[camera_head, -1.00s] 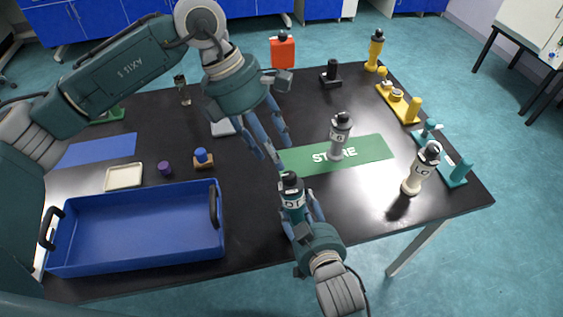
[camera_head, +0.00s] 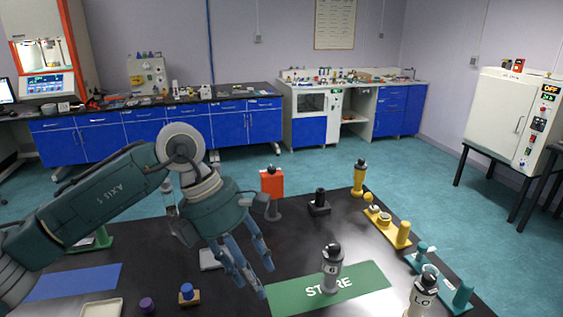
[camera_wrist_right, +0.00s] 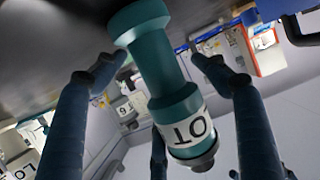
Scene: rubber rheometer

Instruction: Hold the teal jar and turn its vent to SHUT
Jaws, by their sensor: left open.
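The teal jar (camera_wrist_right: 165,75) shows in the right wrist view, with a white label (camera_wrist_right: 188,132) and a dark cap (camera_wrist_right: 203,162). It appears inverted there, its wide base against the black table. It is out of the head view. My right gripper (camera_wrist_right: 160,65) has fingers on both sides of the jar, with a visible gap at least on the right side. The vent's setting cannot be read. My left gripper (camera_head: 260,277) is open and empty above the table, left of the green STORE mat (camera_head: 287,298).
A grey-white jar (camera_head: 331,270) stands on the mat, and another (camera_head: 423,295) stands to its right. Yellow (camera_head: 386,226) and teal (camera_head: 455,290) fixtures line the right edge.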

